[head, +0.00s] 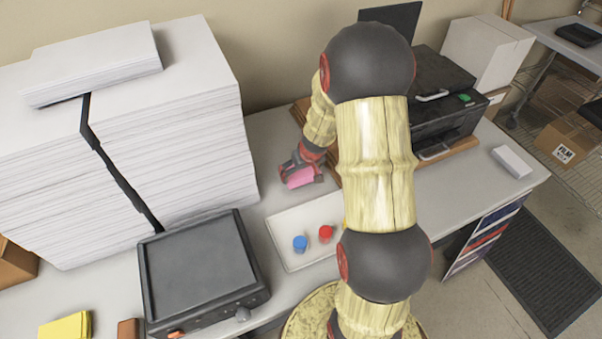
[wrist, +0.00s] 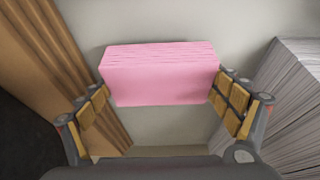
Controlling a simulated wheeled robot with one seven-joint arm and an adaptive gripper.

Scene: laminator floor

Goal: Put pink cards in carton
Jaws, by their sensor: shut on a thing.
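The pink cards (head: 300,179) are a small stack held in my gripper (head: 302,172), over the grey counter just behind the white tray. In the wrist view the stack (wrist: 160,75) lies between the two padded fingers (wrist: 162,100), which touch its left and right ends. I cannot tell which is the task's carton.
A tall white paper stack (head: 180,150) stands left of my gripper. The white tray (head: 282,262) holds a blue and a red round piece. A laminator-like machine (head: 200,265) is front left. A black printer (head: 440,110) stands right. Brown ridged material (wrist: 65,60) is close on the wrist view's left.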

